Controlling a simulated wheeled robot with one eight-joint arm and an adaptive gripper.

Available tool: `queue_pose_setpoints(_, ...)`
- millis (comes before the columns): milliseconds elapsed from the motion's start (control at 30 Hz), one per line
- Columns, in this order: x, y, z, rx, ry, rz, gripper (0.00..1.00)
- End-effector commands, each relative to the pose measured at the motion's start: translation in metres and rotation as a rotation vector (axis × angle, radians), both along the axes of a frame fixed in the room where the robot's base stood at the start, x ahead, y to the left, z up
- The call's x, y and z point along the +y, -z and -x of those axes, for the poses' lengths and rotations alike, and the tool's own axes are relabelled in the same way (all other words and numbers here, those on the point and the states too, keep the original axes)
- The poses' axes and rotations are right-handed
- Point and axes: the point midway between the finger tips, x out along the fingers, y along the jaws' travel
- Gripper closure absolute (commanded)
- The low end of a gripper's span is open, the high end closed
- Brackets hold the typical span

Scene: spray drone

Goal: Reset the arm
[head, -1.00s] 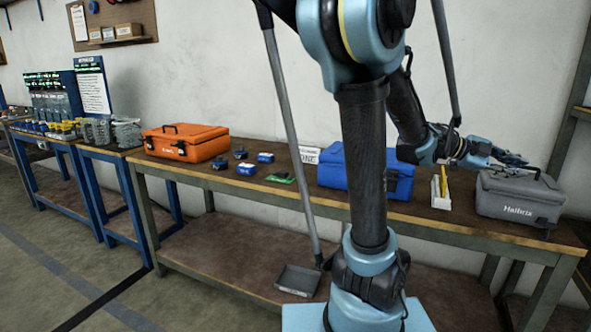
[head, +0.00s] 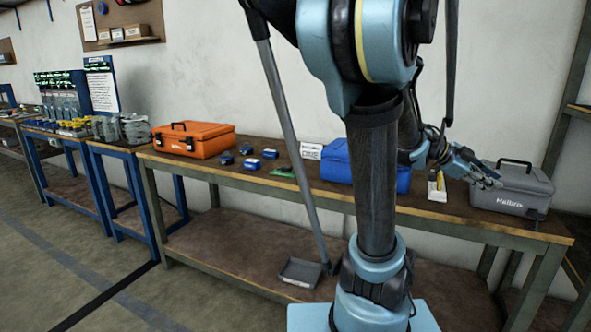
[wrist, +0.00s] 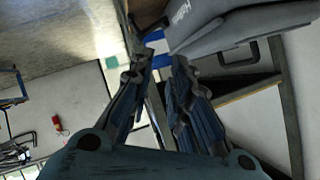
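My gripper (head: 487,178) is on the end of my light-blue arm, over the right part of the long workbench, just left of a grey case (head: 520,190). In the wrist view my gripper (wrist: 163,62) has its two fingers apart, with nothing between them. The grey case (wrist: 225,30) shows past the fingertips there; I cannot tell how large the gap to it is. My arm's column hides part of the bench and of a blue case (head: 338,162).
An orange case (head: 196,140) stands on the workbench (head: 230,172) at left. Several small blue-black items and a green one (head: 283,172) lie in the middle. A white holder with a yellow item (head: 437,187) stands left of the grey case. A long-handled dustpan (head: 301,272) leans in front.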

Motion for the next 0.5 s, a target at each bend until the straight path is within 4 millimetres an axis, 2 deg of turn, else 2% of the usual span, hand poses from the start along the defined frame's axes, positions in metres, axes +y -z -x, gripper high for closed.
queue_pose_setpoints(167,0.049,0.030,-0.011,0.160,-0.193,-0.152,0.82)
queue_pose_setpoints(500,0.172,0.098,-0.020,0.549,-0.781,-0.439,0.82)
